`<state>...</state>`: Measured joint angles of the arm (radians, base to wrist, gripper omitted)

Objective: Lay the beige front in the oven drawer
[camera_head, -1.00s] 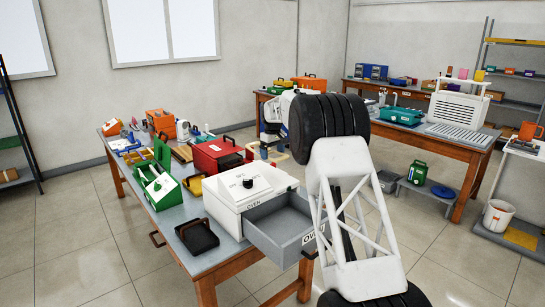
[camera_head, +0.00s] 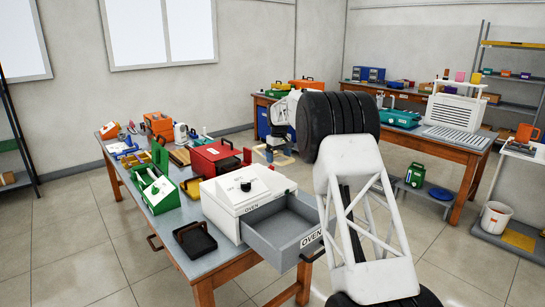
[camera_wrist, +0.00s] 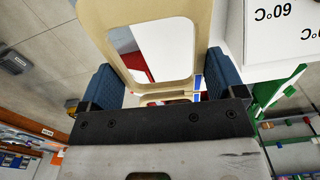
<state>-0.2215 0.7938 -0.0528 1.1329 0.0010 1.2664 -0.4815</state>
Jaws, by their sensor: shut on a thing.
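The beige front (camera_wrist: 97,30), a flat frame with rounded openings, is held between the two blue pads of my gripper (camera_wrist: 160,80) in the wrist view. In the head view my gripper (camera_head: 270,147) hangs behind the oven, with a bit of the beige front (camera_head: 284,160) showing below it; my arm hides part of this area. The white oven (camera_head: 232,203) stands on the near table's right end. Its grey oven drawer (camera_head: 285,242) is pulled out and looks empty. The beige front is above and behind the drawer, apart from it.
A red box (camera_head: 213,160), a green toolbox (camera_head: 157,190) and a black tray (camera_head: 194,240) sit around the oven on the near table (camera_head: 222,262). The white oven housing (camera_wrist: 275,35) is close at the upper right of the wrist view.

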